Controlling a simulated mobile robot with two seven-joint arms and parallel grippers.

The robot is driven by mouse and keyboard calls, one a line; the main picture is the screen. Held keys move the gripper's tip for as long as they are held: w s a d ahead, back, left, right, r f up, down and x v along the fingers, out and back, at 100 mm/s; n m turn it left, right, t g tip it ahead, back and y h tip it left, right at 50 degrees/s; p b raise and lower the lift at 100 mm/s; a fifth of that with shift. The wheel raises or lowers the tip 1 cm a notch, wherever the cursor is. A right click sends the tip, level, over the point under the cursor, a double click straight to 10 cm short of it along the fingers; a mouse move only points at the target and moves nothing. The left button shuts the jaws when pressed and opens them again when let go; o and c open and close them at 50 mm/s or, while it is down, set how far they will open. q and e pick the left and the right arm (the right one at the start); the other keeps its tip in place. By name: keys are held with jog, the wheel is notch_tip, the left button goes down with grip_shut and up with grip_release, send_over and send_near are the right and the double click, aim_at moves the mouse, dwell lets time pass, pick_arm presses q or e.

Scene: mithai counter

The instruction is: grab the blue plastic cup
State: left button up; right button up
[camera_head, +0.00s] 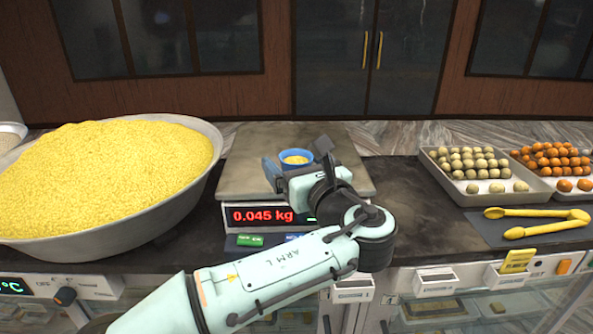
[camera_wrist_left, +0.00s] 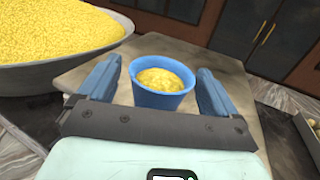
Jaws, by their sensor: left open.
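The blue plastic cup (camera_head: 296,158) stands upright on the scale's metal plate (camera_head: 240,180), filled with yellow crumbly stuff. It also shows in the left wrist view (camera_wrist_left: 160,98), between the two blue fingers. My left gripper (camera_wrist_left: 157,85) is open, with one finger on each side of the cup. A gap shows between the cup and each finger. In the head view my left gripper (camera_head: 296,166) and wrist hide part of the cup's lower side. My right gripper is in neither view.
A wide metal bowl (camera_head: 120,238) heaped with yellow crumbs stands at the left. The scale display (camera_head: 262,216) reads 0.045 kg. At the right are trays (camera_head: 452,188) of pale and orange balls and yellow tongs (camera_head: 540,213). Dark counter (camera_head: 400,185) lies bare between scale and trays.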

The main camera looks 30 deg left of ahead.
pick_arm(q)
jog(key=c, duration=1.1)
jog(key=shift+o, duration=0.2)
